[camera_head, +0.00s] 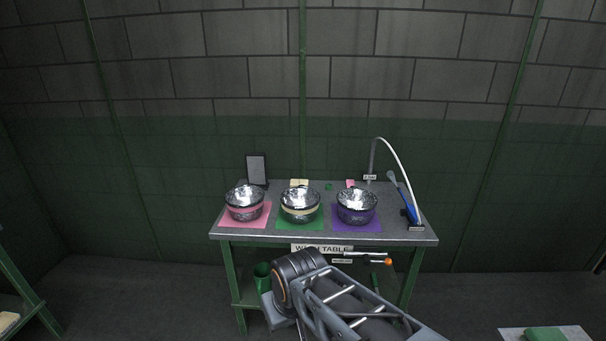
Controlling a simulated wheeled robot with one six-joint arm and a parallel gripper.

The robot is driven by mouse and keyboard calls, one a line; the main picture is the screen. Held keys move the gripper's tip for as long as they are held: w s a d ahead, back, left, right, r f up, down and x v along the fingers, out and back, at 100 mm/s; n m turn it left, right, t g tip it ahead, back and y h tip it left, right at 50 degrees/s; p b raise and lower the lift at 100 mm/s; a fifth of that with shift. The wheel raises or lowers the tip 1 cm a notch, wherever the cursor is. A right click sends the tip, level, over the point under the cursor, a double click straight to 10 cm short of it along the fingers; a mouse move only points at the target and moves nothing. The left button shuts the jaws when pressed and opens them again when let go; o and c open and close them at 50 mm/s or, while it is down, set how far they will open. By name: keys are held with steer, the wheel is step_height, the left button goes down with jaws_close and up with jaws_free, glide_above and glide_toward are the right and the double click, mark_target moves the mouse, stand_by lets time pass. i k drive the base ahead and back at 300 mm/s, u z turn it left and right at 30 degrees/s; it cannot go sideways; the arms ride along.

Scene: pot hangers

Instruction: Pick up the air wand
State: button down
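The air wand (410,209) is blue with a pale, slim upper part. It leans at the right end of the wash table (310,229), its lower end by a small dark holder with a pale label. A pale curved hose (397,160) arches above it from a dark upright at the table's back. My arm shows in the lower middle, in front of and below the table. My gripper cannot be made out, so its state does not show.
Three shiny bowls stand on pink (236,221), green (291,223) and purple (367,224) mats, left of the wand. Thin rods with an orange ball (388,261) show below the table's front edge. A green bin (262,270) is underneath.

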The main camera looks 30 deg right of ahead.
mark_target(411, 211)
steer(key=z, duration=0.8)
steer(key=k, duration=0.65)
steer(key=z, duration=0.7)
steer(key=i, duration=2.15)
steer(key=u, duration=0.2)
